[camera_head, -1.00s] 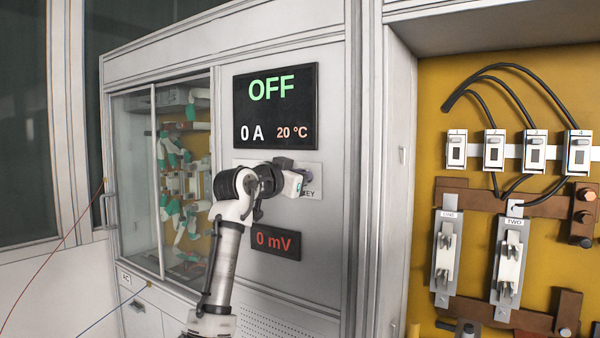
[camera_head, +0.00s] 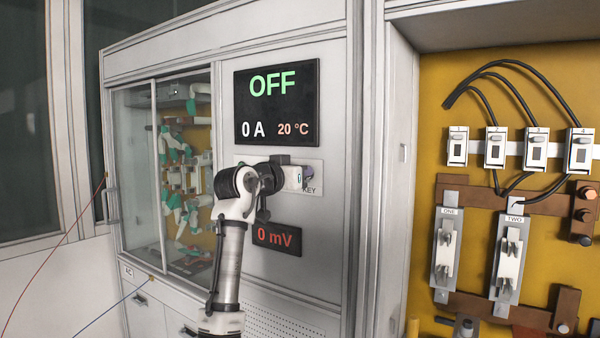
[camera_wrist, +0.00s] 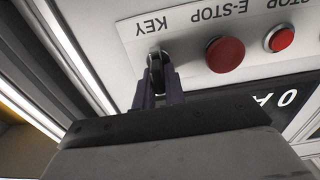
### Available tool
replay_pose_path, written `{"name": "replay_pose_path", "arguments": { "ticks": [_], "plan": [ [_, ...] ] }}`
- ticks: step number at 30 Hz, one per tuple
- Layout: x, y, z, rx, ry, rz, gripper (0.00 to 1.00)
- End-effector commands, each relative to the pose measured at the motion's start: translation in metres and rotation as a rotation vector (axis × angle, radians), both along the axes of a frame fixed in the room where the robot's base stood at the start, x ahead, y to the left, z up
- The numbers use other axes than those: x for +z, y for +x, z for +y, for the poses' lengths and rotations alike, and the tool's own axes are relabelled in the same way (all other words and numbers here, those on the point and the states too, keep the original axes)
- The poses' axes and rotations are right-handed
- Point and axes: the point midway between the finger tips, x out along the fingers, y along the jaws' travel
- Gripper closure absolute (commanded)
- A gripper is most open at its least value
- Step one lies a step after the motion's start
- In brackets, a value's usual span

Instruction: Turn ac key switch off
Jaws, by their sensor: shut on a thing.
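The key switch (camera_wrist: 155,59) is a dark part at the KEY label on the white control plate in the wrist view. My gripper (camera_wrist: 158,82) has its purple-grey fingers shut on it. In the head view my gripper (camera_head: 308,174) is at the right end of the plate, just above the KEY label, and the switch itself is hidden. The black display (camera_head: 276,103) above reads OFF in green, with 0 A and 20 °C.
A red E-stop button (camera_wrist: 225,54) sits close beside the key, with a smaller red button (camera_wrist: 280,39) farther along. A small display (camera_head: 276,239) reads 0 mV. A glass-fronted cabinet (camera_head: 136,180) is at left and a yellow fuse panel (camera_head: 438,110) at right.

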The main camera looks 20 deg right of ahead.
Motion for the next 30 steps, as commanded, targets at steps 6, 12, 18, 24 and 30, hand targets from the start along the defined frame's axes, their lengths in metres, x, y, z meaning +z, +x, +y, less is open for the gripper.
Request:
{"name": "replay_pose_path", "arguments": {
  "ticks": [6, 12, 18, 24, 30],
  "plan": [
    [0.000, 0.000, 0.000, -0.001, -0.001, 0.002, 1.00],
    [0.000, 0.000, 0.000, -0.001, -0.001, 0.001, 0.70],
    [0.000, 0.000, 0.000, 0.000, -0.001, 0.001, 0.66],
    [-0.001, -0.003, 0.005, 0.001, -0.002, -0.001, 0.66],
    [-0.004, -0.024, 0.032, 0.002, -0.003, -0.003, 0.66]
  ]
}}
